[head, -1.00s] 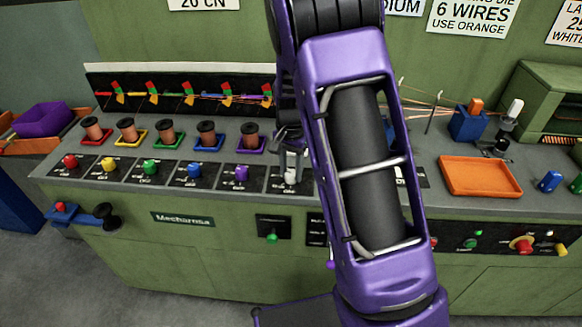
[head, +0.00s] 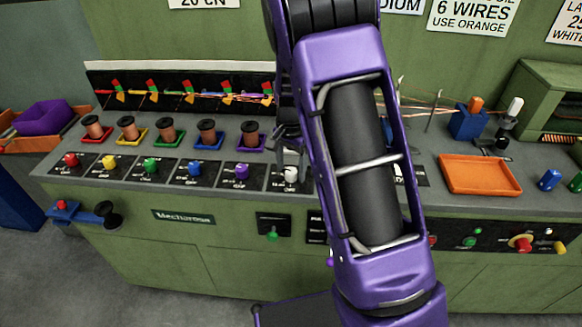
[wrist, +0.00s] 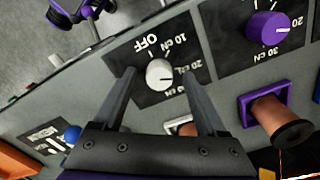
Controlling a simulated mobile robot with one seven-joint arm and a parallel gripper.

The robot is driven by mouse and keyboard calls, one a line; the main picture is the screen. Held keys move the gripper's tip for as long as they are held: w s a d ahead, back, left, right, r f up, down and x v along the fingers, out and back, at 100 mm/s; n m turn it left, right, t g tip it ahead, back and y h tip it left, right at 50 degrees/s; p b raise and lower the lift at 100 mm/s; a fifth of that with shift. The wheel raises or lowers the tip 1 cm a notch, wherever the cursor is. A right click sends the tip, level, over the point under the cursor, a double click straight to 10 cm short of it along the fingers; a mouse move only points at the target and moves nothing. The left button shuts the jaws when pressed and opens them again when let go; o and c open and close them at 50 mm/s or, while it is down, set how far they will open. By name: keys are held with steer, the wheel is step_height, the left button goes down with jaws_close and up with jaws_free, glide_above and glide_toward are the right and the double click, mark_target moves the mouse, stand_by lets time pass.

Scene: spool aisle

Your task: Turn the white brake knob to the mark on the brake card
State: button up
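The white brake knob (head: 290,174) is at the right end of the row of coloured knobs on the bench. In the wrist view the white knob (wrist: 159,73) sits on a black dial plate marked OFF, 10, 20 and a partly hidden further number.
The purple knob (head: 242,171) is beside the white one, with a purple-based spool (head: 251,136) behind. An orange tray (head: 480,175) lies to the right. My arm hides part of the bench's middle.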

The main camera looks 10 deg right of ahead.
mark_target(291, 171)
step_height(291, 171, up, 17)
steer(key=p, duration=0.1)
steer(key=shift+r, duration=0.2)
stand_by(0.4)
